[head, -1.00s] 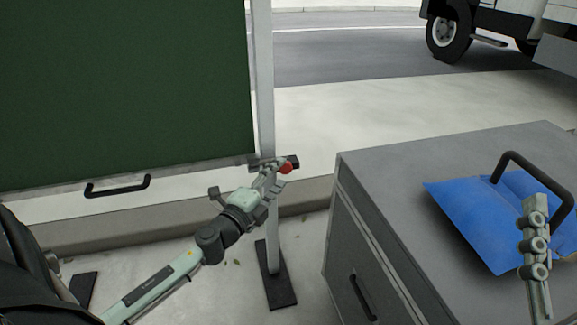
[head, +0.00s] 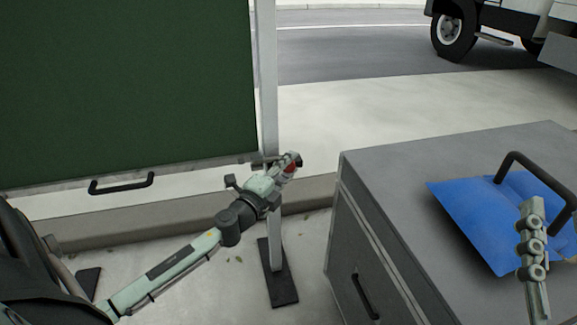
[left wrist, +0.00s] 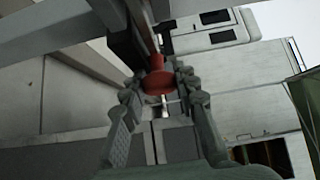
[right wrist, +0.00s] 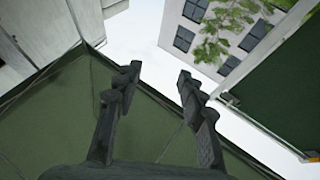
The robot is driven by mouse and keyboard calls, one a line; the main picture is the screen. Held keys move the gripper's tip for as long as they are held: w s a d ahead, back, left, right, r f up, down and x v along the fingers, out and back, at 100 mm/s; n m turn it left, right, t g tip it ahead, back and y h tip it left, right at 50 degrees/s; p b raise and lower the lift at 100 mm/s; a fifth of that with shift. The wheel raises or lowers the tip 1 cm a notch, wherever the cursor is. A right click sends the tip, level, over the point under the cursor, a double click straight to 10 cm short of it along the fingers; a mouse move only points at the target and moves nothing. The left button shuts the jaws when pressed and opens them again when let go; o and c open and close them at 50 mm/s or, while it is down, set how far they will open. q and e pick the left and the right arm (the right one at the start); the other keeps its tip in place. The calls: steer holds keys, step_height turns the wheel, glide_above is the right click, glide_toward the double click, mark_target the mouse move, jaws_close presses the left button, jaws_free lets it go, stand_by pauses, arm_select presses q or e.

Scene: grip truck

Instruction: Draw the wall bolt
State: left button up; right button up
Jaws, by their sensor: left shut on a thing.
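The wall bolt shows as a red knob (head: 288,169) at a dark block on the light upright post (head: 267,80), by the lower right corner of the green wall panel (head: 120,90). My left gripper (head: 287,165) has its fingers around the red knob and is shut on it. In the left wrist view, the red knob (left wrist: 158,82) sits between the fingertips (left wrist: 160,84), with a red stem running up from it. The rest of the bolt is largely hidden. My right gripper (right wrist: 158,80) shows in the right wrist view, open and empty.
The panel has a black handle (head: 122,184). The post's dark foot (head: 278,285) rests on the floor. A truck stands far back right.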

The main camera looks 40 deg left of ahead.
arm_select(q)
jaws_close()
steer(key=shift+w+d, duration=0.25)
steer(key=shift+w, duration=0.05)
steer(key=shift+w+d+p, duration=0.45)
steer(key=shift+w+d, duration=1.05)
steer(key=shift+w, duration=0.2)
arm_select(e)
steer(key=shift+w+a+f+g, duration=0.15)
steer(key=shift+f+g, duration=0.3)
steer(key=shift+f, duration=0.05)
steer(key=shift+w+a+f+g, duration=0.1)
steer(key=shift+a+f+g, duration=0.05)
steer(key=shift+f+g, duration=0.35)
arm_select(q)
steer(key=o, duration=1.1)
jaws_free()
steer(key=shift+o, duration=0.2)
arm_select(e)
steer(key=shift+d, duration=0.1)
arm_select(q)
steer(key=s+d, duration=0.1)
steer(key=s, duration=1.1)
